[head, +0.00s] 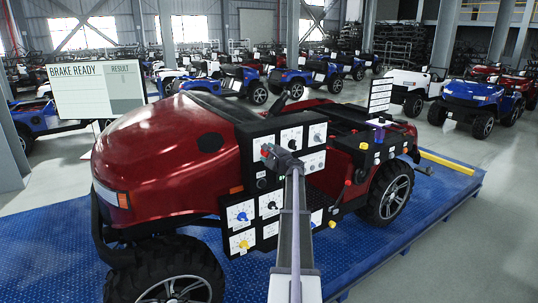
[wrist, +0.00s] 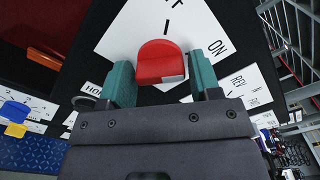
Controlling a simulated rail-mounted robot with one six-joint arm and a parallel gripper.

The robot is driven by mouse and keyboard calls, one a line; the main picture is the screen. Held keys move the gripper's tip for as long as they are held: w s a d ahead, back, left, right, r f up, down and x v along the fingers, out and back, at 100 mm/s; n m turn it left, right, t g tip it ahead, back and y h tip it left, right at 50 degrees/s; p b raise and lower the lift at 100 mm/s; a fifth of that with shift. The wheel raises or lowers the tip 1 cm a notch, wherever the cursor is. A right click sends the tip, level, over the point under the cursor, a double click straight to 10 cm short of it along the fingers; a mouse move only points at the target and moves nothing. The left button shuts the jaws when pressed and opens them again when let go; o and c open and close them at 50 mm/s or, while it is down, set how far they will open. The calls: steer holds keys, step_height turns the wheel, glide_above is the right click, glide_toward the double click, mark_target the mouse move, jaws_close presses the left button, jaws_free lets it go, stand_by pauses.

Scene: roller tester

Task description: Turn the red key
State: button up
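The red key (wrist: 161,62) is a rounded red knob on a white, tilted label plate (wrist: 118,38) with a line mark above it and "ON" to its right. In the head view my gripper (head: 270,153) is at the black control panel on the side of the red vehicle (head: 165,140). My arm hides part of the panel there.
More controls, with red and yellow knobs, are on a panel to the right (head: 372,155). A screen (head: 97,91) reads "BRAKE READY", its result field blank.

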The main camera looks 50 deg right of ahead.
steer(key=c, duration=0.6)
steer(key=shift+o, duration=0.2)
steer(key=shift+n, duration=0.3)
steer(key=n, duration=1.3)
steer(key=shift+n, duration=0.3)
steer(key=o, duration=0.9)
